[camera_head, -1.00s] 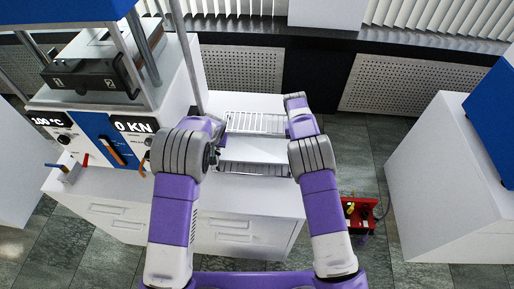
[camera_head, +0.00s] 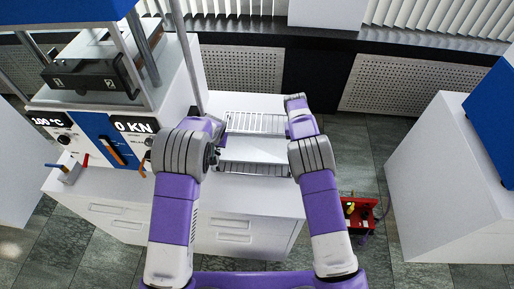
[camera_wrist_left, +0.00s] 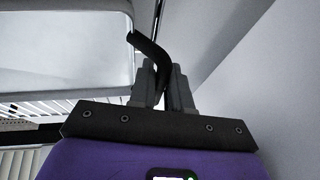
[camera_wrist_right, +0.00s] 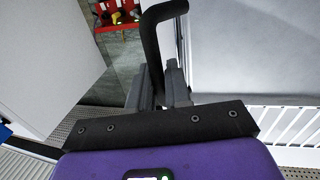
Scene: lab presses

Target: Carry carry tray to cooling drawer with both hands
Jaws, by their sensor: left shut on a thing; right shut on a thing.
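The carry tray (camera_head: 255,150) is a flat, pale tray between my two hands in the head view. Its underside or floor and rim show at the left of the left wrist view (camera_wrist_left: 60,45) and at the right of the right wrist view (camera_wrist_right: 250,50). My left gripper (camera_wrist_left: 165,88) is shut on a black bent handle at one side. My right gripper (camera_wrist_right: 158,88) is shut on the black handle at the other side. White wire rack bars (camera_head: 257,122) show behind the tray and along its near edge. I cannot tell whether the tray touches them, or which part is the cooling drawer.
A press (camera_head: 95,75) with 100 °C and 0 KN displays stands left on the white cabinet (camera_head: 235,225). A red box (camera_head: 359,212) with things in it is on the floor at right.

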